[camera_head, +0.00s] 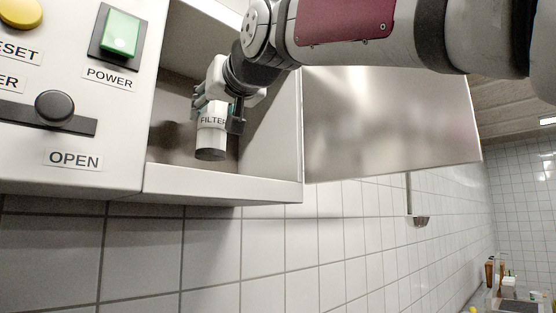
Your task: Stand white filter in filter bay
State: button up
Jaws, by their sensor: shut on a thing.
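The white filter (211,141) is a small cylinder with the word FILTER on its side and a darker grey lower end. It is held roughly upright, slightly tilted, inside the open filter bay (225,186). My gripper (216,108) is shut on its upper part from above. The filter's lower end appears a little above the bay floor; I cannot tell for certain whether it touches. My gripper and arm hide the bay's upper part and some of its back.
The bay's metal door (385,125) stands open to the right. Left of the bay is a panel with a green POWER switch (121,32), a yellow button (20,12) and a black slider knob (55,106) near OPEN. The bay's side walls stand close around my gripper.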

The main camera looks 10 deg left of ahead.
aim_at(217, 121)
jog(key=shift+f, duration=1.75)
jog(key=o, duration=1.3)
jog(key=shift+f, duration=0.15)
jog(key=shift+o, duration=0.2)
jog(key=shift+r, duration=0.2)
jog(key=b+v, duration=0.1)
jog(key=v, duration=1.1)
jog(key=shift+f, duration=0.1)
